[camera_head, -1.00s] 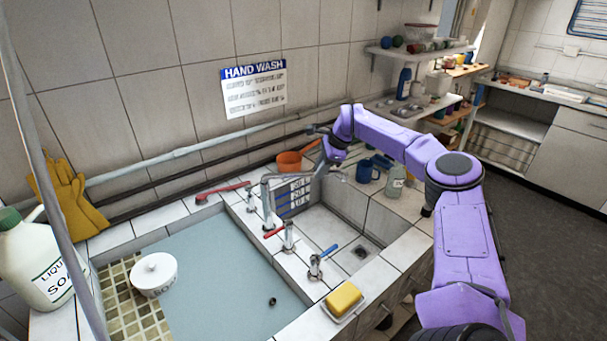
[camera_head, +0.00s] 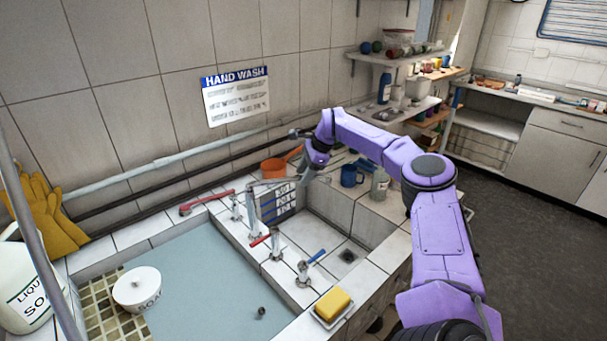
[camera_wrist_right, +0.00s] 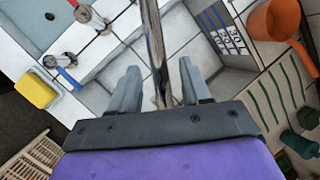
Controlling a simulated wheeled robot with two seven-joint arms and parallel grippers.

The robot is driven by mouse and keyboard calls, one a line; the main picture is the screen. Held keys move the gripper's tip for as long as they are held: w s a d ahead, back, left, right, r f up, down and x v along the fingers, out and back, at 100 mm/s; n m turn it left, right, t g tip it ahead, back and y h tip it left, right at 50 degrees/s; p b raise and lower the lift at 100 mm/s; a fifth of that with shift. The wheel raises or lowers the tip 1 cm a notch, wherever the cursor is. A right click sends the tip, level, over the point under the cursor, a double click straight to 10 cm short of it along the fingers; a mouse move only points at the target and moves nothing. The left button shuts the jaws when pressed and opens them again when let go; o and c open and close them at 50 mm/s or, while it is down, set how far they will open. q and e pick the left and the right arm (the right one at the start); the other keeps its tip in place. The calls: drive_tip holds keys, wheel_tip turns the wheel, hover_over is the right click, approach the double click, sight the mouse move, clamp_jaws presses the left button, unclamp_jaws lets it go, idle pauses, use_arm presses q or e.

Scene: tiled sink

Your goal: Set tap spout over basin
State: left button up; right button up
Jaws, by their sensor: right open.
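The chrome tap spout (camera_head: 268,183) rises between the two basins and reaches right, over the small empty basin (camera_head: 325,238). The large basin (camera_head: 215,270), filled with pale water, lies to the left. My right gripper (camera_head: 308,174) is at the outer part of the spout, above the back of the small basin. In the right wrist view the spout (camera_wrist_right: 153,45) runs between the two fingers of the gripper (camera_wrist_right: 158,72), which stand apart on either side; whether either touches it I cannot tell. My left gripper is not in view.
Red-handled (camera_head: 262,240) and blue-handled (camera_head: 316,256) taps stand on the divider. A yellow sponge (camera_head: 332,303) lies at the front. An orange pan (camera_head: 273,168), a blue mug (camera_head: 350,176) and a bottle (camera_head: 379,185) stand near my right arm.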

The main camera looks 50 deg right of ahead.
drive_tip(key=b+v, duration=0.2)
drive_tip(key=v, duration=0.8)
drive_tip(key=shift+r, duration=0.15)
drive_tip(key=shift+d, duration=0.1)
